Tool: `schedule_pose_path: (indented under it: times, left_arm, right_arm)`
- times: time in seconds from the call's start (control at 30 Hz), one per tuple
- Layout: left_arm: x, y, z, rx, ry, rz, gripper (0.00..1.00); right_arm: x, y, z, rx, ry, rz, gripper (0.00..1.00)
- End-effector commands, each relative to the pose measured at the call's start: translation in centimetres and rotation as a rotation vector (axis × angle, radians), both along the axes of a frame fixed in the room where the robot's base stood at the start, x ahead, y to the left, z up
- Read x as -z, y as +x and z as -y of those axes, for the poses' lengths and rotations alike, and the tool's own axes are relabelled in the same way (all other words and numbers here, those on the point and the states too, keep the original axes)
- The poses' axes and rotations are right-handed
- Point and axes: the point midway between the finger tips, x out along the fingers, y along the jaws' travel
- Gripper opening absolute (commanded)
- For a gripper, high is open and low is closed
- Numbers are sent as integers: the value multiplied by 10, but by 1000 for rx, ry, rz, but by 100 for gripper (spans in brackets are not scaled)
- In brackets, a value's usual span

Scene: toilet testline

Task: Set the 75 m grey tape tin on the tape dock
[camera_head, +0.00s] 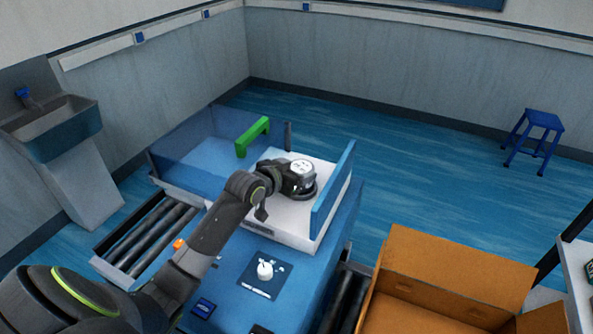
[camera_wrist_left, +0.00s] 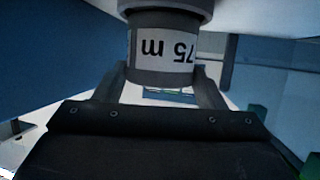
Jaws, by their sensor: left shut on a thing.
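My left gripper (camera_head: 292,181) is shut on the grey tape tin (camera_wrist_left: 160,76), whose white label reads "75 m" upside down in the left wrist view. In the head view the tin (camera_head: 302,167) shows a round pale top at the end of my arm, over the white platform (camera_head: 262,213). A round grey base (camera_wrist_left: 165,7) lies against the tin's far end in the wrist view and seems to be the tape dock. I cannot tell whether the tin rests fully on it. My right gripper is not in view.
A blue upright panel (camera_head: 333,190) stands close to the right of the tin. A clear blue bin (camera_head: 190,150) and a green bar (camera_head: 253,137) are behind and left. A white knob (camera_head: 265,270) is on the blue front, rollers (camera_head: 150,235) at left, an open cardboard box (camera_head: 450,262) at right.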

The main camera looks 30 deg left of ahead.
Motion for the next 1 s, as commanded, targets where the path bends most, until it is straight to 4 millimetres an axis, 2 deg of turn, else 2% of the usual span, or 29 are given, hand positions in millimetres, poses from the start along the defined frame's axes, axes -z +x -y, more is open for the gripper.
schedule_pose_path:
  times: [1.0]
  left_arm:
    - [-2,0,0,0,1,2,33]
  right_arm:
    - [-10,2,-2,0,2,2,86]
